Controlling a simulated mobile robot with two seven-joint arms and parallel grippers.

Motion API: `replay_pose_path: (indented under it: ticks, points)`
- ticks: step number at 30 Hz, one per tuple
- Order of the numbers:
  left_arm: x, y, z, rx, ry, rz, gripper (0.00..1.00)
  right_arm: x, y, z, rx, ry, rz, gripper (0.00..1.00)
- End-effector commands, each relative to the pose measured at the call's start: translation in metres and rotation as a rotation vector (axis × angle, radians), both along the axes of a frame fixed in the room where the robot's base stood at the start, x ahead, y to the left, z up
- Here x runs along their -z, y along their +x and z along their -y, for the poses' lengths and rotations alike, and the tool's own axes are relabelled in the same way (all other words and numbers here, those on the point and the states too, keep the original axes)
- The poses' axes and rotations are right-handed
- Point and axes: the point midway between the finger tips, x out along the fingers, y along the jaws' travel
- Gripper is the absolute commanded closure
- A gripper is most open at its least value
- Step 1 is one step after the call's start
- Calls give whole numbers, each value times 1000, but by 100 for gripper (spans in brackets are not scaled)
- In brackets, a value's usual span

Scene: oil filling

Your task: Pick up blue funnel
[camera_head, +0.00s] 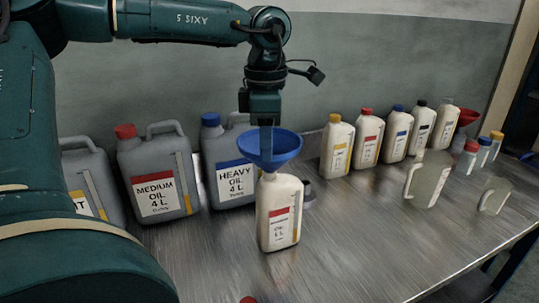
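The blue funnel (285,147) sits upright in the mouth of a white 1 L bottle (279,218) with a red-striped label, at the middle of the metal table. The funnel's spout is hidden. My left gripper (265,142) points straight down over the funnel, its fingers reaching to the bowl. The fingers line up in this view, so I cannot tell whether they are apart or closed on the rim. My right gripper is not in view.
Grey 4 L canisters (159,178) stand on the left of the metal table (345,255). Several white capped bottles (368,140) line the back right, near a red funnel (467,117). Two clear jugs (427,182) (494,197) stand at right.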

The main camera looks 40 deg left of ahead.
Motion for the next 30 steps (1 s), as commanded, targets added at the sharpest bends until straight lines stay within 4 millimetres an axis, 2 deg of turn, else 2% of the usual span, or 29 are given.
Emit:
replay_pose_path:
  ticks: [4, 11, 21, 30]
  points:
    - [14, 0, -1, -1, 0, 0, 72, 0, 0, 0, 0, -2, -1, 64]
    - [15, 1, -1, -1, 1, 2, 72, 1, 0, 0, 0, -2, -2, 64]
    - [14, 1, -1, -2, 0, 2, 99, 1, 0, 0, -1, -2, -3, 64]
    - [14, 1, -1, -2, 0, 2, 100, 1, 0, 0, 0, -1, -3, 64]
